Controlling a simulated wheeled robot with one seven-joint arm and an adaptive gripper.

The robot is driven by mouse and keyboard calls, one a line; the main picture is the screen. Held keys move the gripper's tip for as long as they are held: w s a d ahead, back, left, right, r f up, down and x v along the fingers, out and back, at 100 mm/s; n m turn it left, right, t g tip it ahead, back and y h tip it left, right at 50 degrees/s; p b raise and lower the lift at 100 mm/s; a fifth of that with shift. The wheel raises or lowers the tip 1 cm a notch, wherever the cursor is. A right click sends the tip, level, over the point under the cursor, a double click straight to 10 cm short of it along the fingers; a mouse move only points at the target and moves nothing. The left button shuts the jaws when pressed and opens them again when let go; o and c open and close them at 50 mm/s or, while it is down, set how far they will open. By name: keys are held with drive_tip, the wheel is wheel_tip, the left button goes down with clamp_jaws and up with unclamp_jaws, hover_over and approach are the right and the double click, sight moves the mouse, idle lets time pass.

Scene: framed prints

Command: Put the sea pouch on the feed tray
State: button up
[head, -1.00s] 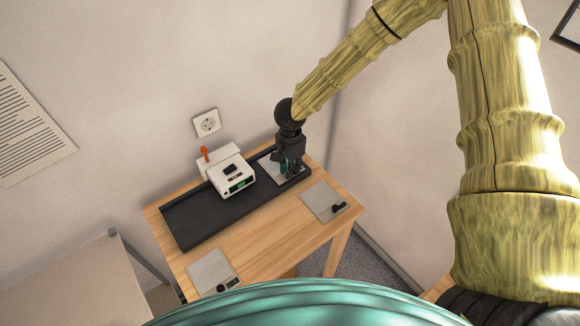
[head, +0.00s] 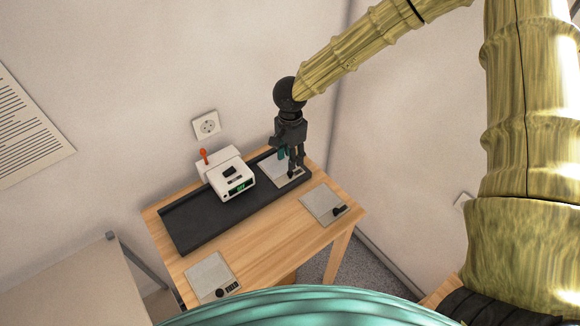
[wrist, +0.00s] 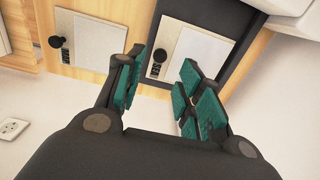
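A light grey flat pouch (head: 272,172) with a black knob and label lies on the right end of the long black tray (head: 195,228), beside the white machine. It also shows in the wrist view (wrist: 205,47). My gripper (head: 292,165) is just above this pouch. In the wrist view my gripper (wrist: 160,92) has its teal-padded fingers apart with nothing held between them. In the head view the fingers partly hide the pouch.
The white machine (head: 228,178) with a green display and orange lever stands across the black tray. Another pouch (head: 318,206) lies at the table's front right. A third (head: 208,272), apparently labelled FIELD, lies front left. The wooden table (head: 255,238) is bare between them. Walls stand behind.

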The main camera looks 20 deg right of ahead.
drive_tip(key=shift+r+b, duration=0.3)
drive_tip(key=shift+r, duration=2.4)
